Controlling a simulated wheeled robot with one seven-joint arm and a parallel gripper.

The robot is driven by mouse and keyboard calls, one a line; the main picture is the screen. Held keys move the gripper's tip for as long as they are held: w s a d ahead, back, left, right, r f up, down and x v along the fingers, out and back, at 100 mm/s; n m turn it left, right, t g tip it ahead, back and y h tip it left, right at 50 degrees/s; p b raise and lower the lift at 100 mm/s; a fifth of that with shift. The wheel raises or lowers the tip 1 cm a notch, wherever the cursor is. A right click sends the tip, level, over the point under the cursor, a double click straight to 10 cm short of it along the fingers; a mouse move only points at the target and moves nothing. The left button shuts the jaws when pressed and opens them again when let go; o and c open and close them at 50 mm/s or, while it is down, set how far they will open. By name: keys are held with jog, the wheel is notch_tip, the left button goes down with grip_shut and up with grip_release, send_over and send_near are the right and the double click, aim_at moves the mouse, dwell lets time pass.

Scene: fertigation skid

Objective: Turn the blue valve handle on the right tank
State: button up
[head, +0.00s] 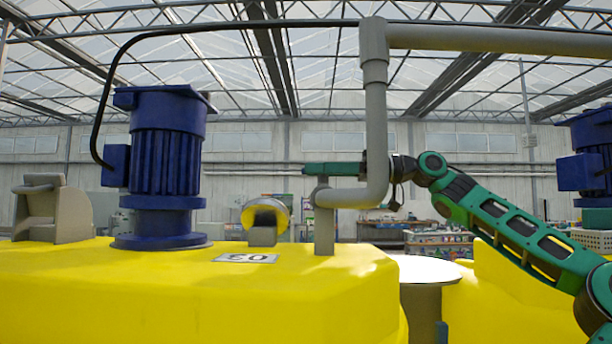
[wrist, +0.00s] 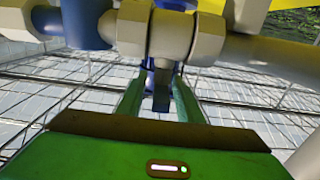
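My gripper (head: 312,168) reaches in from the right behind the grey vertical pipe and sits level just above a short grey post (head: 324,228) on the yellow tank. In the wrist view its two green fingers (wrist: 160,86) stand apart. A narrow blue and grey piece (wrist: 162,92) shows in the gap between them; I cannot tell whether it is the blue valve handle or whether the fingers touch it. Pale pipe fittings (wrist: 152,30) lie across the top of the wrist view. No blue valve handle shows clearly in the head view.
The grey pipe (head: 376,120) bends close around my gripper. A large blue motor (head: 166,160) stands on the yellow tank (head: 200,300), left of the post. A yellow-faced grey fitting (head: 265,218) sits between them. Another blue motor (head: 590,150) is at the right edge.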

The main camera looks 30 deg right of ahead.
jog(key=shift+x, duration=1.55)
grip_shut()
jog(key=shift+s+a+r+n+g+y, duration=0.15)
jog(key=shift+n+g+y, duration=0.25)
jog(key=shift+n+g, duration=0.4)
jog(key=shift+s+f+n+g+y, duration=0.1)
jog(key=shift+s+n+g+y, duration=0.35)
jog(key=shift+g, duration=0.6)
jog(key=shift+s+a+r+n+g+y, duration=0.1)
jog(key=shift+n+g+y, duration=0.25)
jog(key=shift+n+g, duration=0.5)
jog(key=shift+g, duration=0.3)
